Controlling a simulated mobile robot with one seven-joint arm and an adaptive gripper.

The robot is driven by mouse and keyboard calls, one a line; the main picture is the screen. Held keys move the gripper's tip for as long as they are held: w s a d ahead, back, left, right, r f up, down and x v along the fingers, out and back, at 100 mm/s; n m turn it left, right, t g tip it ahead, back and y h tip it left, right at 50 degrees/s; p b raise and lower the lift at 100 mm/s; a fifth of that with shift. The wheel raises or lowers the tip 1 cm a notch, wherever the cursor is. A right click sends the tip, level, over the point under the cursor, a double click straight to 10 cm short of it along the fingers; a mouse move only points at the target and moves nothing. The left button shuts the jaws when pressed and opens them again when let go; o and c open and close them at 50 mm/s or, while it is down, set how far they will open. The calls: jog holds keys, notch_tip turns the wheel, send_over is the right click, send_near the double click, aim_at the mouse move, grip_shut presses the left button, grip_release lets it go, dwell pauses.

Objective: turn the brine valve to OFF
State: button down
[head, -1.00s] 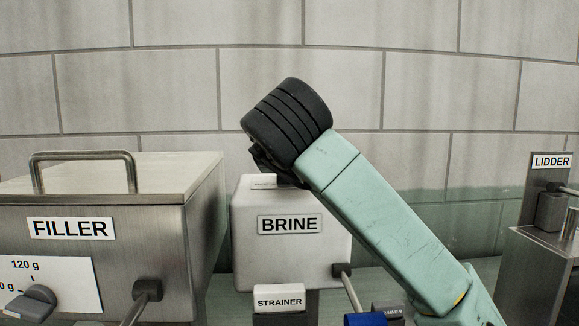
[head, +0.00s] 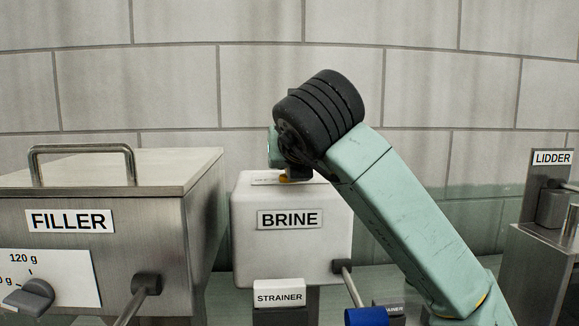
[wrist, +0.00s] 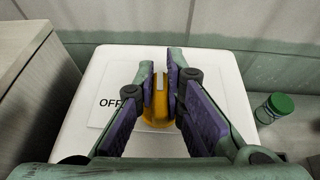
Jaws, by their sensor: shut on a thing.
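The white BRINE box (head: 270,250) stands in the middle of the head view, with a label plate on its top. The yellow brine valve (wrist: 158,112) stands on that top in the wrist view. A bit of it shows under my gripper in the head view. My gripper (wrist: 162,78) is shut on the valve, with one purple-padded finger on each side of it. The letters "OFF" (wrist: 108,103) show on the plate to the left of the valve. The left finger partly covers the lettering, and the plate's right part is hidden.
The steel FILLER machine (head: 160,235) stands close on the left. A STRAINER sign (head: 280,297) and a blue thing (head: 366,317) are in front. The LIDDER machine (head: 545,260) is at the far right. A green-capped jar (wrist: 275,107) stands right of the box.

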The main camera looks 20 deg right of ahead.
jog(key=n+y, duration=0.3)
jog(key=y, duration=0.1)
jog(key=shift+n+t, duration=0.3)
jog(key=n+y, duration=0.1)
jog(key=n+g+y+p, duration=0.1)
jog(key=n+y, duration=0.2)
jog(key=y, duration=0.1)
jog(key=shift+a+r+n+g+p, duration=0.15)
jog(key=shift+a+n+g+p, duration=0.1)
jog(key=shift+n+g+p, duration=0.1)
jog(key=n+g+y, duration=0.2)
jog(key=n+y, duration=0.1)
jog(key=n+g+y, duration=0.2)
jog(key=shift+s+a, duration=0.15)
jog(key=shift+a, duration=0.1)
jog(key=shift+s+n+g+y, duration=0.1)
jog(key=shift+n+g+y, duration=0.7)
jog(key=shift+n+g, duration=0.7)
jog(key=shift+f, duration=0.2)
jog(key=c, duration=1.7)
grip_release()
jog(key=shift+o, duration=0.2)
jog(key=shift+r, duration=0.1)
jog(key=shift+v, duration=3.75)
